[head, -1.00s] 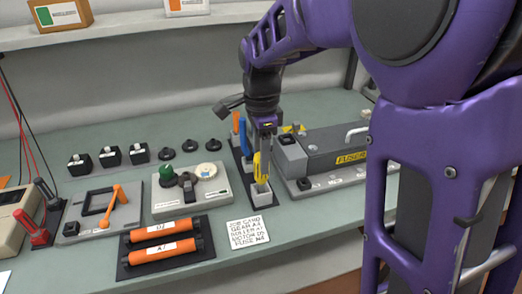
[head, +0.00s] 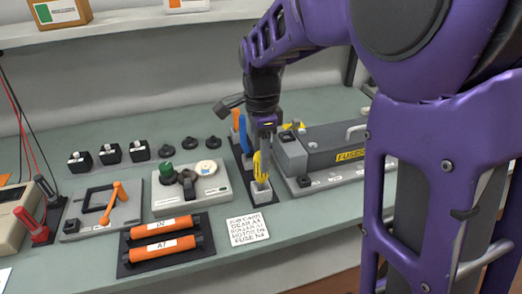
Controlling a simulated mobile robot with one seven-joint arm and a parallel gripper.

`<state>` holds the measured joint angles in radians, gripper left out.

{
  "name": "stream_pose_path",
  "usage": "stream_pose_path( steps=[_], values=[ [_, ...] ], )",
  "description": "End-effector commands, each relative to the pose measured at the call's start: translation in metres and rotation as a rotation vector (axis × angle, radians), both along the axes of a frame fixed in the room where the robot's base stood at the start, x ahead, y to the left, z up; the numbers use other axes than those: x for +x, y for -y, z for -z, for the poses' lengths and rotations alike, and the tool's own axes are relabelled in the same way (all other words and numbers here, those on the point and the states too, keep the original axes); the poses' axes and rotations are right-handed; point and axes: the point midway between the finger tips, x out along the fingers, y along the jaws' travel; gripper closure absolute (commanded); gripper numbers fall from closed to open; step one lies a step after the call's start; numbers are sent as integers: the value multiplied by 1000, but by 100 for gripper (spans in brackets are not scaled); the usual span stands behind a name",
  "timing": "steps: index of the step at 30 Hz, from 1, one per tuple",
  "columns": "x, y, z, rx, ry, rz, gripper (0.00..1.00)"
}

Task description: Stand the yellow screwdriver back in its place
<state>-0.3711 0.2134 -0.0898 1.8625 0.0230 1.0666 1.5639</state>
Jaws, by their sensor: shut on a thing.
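The yellow screwdriver (head: 257,166) is upright in my gripper (head: 264,150), which is shut on its handle. Its lower end is at a small light grey block (head: 261,192) at the front of a dark rack (head: 244,165). I cannot tell how deep the tip sits in the block. A blue-handled tool (head: 243,134) and an orange-handled tool (head: 235,119) stand in the rack behind it.
A grey fuser unit (head: 345,150) lies close on the right. A board with a green knob (head: 190,188) is on the left. Orange rollers (head: 163,235) and a printed card (head: 247,228) lie in front. Small black parts (head: 110,154) stand farther back.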

Motion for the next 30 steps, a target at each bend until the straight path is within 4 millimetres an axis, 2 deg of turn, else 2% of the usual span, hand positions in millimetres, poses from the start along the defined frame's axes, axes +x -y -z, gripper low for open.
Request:
stream_pose_path(
  steps=[24, 25, 30],
  values=[
    [0, 0, 10, 0, 0, 0, 100],
    [0, 0, 10, 0, 0, 0, 54],
    [0, 0, 10, 0, 0, 0, 24]
  ],
)
